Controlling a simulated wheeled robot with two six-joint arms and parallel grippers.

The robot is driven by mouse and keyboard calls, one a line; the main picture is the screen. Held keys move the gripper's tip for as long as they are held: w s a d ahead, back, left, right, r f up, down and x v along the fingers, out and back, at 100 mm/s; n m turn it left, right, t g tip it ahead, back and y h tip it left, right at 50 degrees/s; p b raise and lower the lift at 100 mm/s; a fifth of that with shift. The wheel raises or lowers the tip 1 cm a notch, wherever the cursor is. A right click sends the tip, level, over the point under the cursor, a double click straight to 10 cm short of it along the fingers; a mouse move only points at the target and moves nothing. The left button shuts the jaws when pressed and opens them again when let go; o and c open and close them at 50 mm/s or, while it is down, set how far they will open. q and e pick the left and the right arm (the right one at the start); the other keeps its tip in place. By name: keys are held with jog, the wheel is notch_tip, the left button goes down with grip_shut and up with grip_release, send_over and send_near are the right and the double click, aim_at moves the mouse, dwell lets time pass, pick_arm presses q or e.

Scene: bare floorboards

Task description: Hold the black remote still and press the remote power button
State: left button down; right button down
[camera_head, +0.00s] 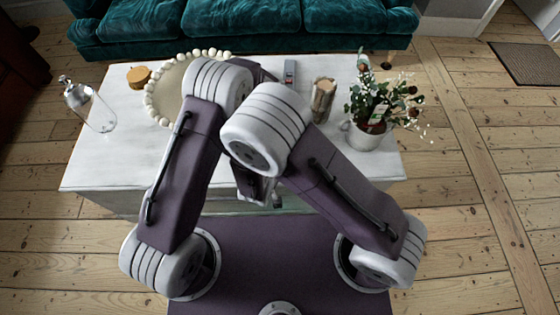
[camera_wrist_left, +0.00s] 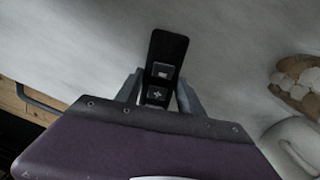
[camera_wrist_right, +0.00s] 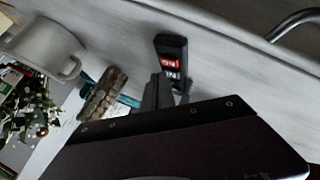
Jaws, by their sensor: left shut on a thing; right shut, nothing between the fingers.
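The black remote (camera_wrist_left: 167,47) stands out between the fingers of my left gripper (camera_wrist_left: 160,92) in the left wrist view, with light square markings on its face. My left gripper is shut on it, with one finger on each side. The black remote also shows in the right wrist view (camera_wrist_right: 171,45), with red and white labels. My right gripper (camera_wrist_right: 164,82) is shut and empty, its tips close to the remote's lower part in that view; I cannot tell if they touch. In the head view my arms hide the remote and most of both grippers.
The white table (camera_head: 110,160) bears a beaded round tray (camera_head: 150,100), a glass bell jar (camera_head: 90,105), an orange item (camera_head: 139,77), a grey and red item (camera_head: 290,72), a wooden-looking cylinder (camera_head: 323,97) and a potted plant (camera_head: 366,133). A teal sofa (camera_head: 240,20) stands behind.

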dwell(0.7)
jog(key=shift+f, duration=0.45)
pick_arm(q)
jog(key=shift+d, duration=0.15)
pick_arm(e)
jog(key=shift+f, duration=0.6)
jog(key=shift+a+r, duration=0.1)
dwell(0.5)
jog(key=shift+r, duration=0.85)
jog(key=shift+r, duration=2.5)
